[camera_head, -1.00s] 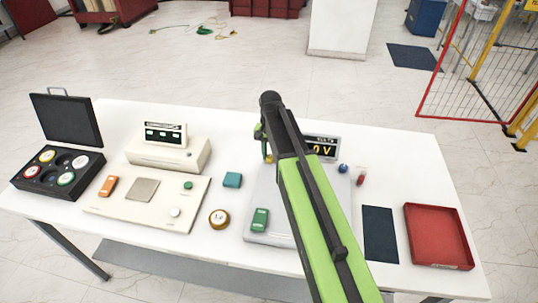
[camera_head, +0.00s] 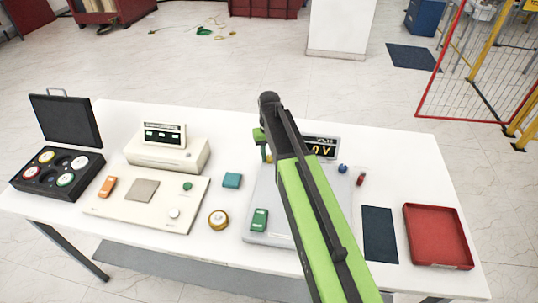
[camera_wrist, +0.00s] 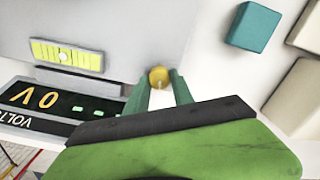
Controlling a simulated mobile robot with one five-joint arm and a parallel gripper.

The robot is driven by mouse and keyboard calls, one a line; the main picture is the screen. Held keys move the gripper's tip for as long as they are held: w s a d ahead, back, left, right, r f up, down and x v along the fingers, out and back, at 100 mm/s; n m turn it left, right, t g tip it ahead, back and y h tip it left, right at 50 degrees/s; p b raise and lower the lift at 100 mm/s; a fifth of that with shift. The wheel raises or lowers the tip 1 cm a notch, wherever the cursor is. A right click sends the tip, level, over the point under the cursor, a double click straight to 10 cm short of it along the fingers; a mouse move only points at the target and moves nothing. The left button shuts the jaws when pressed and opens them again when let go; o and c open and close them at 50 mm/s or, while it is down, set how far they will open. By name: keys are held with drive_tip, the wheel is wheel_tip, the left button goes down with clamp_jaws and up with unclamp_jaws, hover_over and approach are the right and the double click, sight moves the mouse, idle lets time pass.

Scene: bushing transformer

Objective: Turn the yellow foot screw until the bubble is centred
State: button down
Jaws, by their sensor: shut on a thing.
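The yellow foot screw (camera_wrist: 158,76) shows in the wrist view at the edge of the grey instrument base (camera_wrist: 150,25). The two green fingertips of my gripper (camera_wrist: 160,87) are shut on it, one on each side. The yellow-green bubble vial (camera_wrist: 85,60) lies on the base to the left of the screw. A pale spot sits near the vial's middle; I cannot tell exactly how it lies between the marks. In the head view my gripper (camera_head: 263,142) is at the base's far left corner, partly hidden by my arm.
A volt display (camera_head: 321,147) reading 0 V stands close beside my arm. A teal block (camera_head: 232,180) and a brass weight (camera_head: 218,219) lie left of the base. A dark blue mat (camera_head: 380,234) and red tray (camera_head: 438,236) lie to the right.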

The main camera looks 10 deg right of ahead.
sight(269, 156)
drive_tip(key=shift+n, duration=1.6)
drive_tip(key=c, duration=1.1)
unclamp_jaws()
wheel_tip(269, 156, up, 17)
drive_tip(key=p, duration=1.7)
drive_tip(key=shift+r, duration=0.2)
drive_tip(key=shift+s+f, duration=0.1)
